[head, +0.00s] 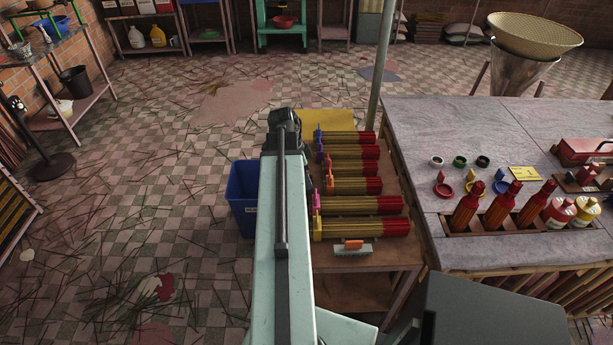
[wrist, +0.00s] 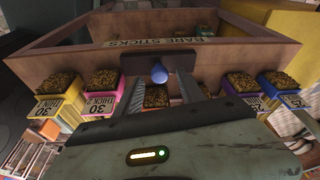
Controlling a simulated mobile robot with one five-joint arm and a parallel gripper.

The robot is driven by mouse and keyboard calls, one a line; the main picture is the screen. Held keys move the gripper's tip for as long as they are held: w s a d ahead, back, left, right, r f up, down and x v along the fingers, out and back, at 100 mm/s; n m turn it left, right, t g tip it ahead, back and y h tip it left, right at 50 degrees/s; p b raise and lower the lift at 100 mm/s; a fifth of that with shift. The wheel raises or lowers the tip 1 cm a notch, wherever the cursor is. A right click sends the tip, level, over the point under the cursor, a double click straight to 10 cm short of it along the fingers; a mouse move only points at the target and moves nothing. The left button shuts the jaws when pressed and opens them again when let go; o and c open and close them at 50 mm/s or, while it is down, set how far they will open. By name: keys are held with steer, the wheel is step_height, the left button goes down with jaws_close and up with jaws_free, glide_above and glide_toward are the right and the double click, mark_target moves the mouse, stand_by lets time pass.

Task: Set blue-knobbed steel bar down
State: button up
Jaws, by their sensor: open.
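A blue knob (wrist: 159,73) shows in the wrist view, between the fingers of my gripper (wrist: 158,88) near their tips. A dark piece lies right behind the knob, but I cannot tell how much of the steel bar it is. The fingers stand apart, one on each side of the knob, and I cannot see either finger pressing on it. In the head view my arm reaches away from me and hides the blue-knobbed bar and the fingertips.
In the wrist view a wooden tray labelled BARE STICKS (wrist: 190,43) lies beyond the knob, with several coloured stick boxes along it. In the head view a wooden stand with red-ended bundles (head: 360,186), a blue bin (head: 242,198) and a grey worktable (head: 450,150) flank my arm.

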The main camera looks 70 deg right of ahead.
steer(key=p+v, duration=0.5)
steer(key=v, duration=0.1)
steer(key=shift+w+r, duration=0.15)
steer(key=shift+w, duration=0.15)
steer(key=shift+a, duration=0.1)
